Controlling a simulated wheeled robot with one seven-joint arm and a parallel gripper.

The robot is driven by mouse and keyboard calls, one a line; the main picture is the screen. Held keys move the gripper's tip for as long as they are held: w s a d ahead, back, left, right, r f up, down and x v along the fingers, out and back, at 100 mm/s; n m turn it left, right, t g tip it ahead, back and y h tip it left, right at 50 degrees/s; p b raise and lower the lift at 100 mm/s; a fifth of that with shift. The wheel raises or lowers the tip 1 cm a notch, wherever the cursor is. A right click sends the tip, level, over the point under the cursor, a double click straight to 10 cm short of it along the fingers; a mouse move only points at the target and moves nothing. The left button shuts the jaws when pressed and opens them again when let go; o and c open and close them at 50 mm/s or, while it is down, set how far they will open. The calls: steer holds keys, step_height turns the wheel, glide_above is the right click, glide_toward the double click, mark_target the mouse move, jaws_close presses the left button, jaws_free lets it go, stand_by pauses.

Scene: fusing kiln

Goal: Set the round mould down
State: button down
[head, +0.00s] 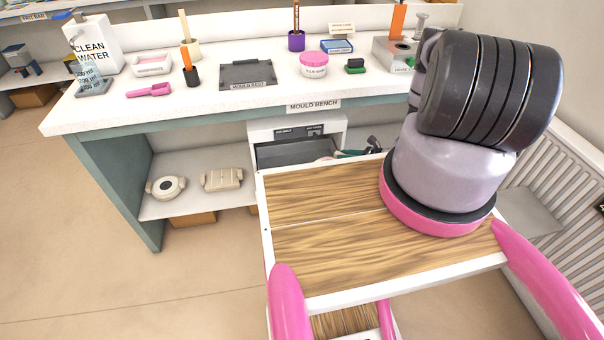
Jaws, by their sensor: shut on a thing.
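I cannot tell whether this is the task's round mould. A dark plate labelled MOULD REST (247,73) lies bare on the bench top. My gripper is not in view; my own arm's thick grey and lavender links fill the right side and hide part of the bench. Whatever my gripper may hold is not visible.
The mould bench (200,110) holds a clean water jug (95,45), a pink scoop (149,90), a pink-lidded tub (313,65) and several pots and tools. A rectangular beige mould (222,179) sits on the shelf (190,160). A radiator (570,170) stands at right. Floor at left is clear.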

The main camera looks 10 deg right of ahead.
steer(key=x, duration=0.8)
steer(key=f+x, duration=0.1)
steer(key=x, duration=0.3)
steer(key=shift+s+d, duration=0.1)
steer(key=shift+d, duration=0.05)
steer(key=shift+f+x, duration=0.2)
steer(key=shift+x, duration=0.75)
steer(key=shift+f+x, duration=0.2)
steer(key=shift+x, duration=0.8)
steer(key=shift+s+d, duration=0.15)
steer(key=c, duration=0.7)
jaws_free()
steer(key=shift+o, duration=0.2)
steer(key=v, duration=1.2)
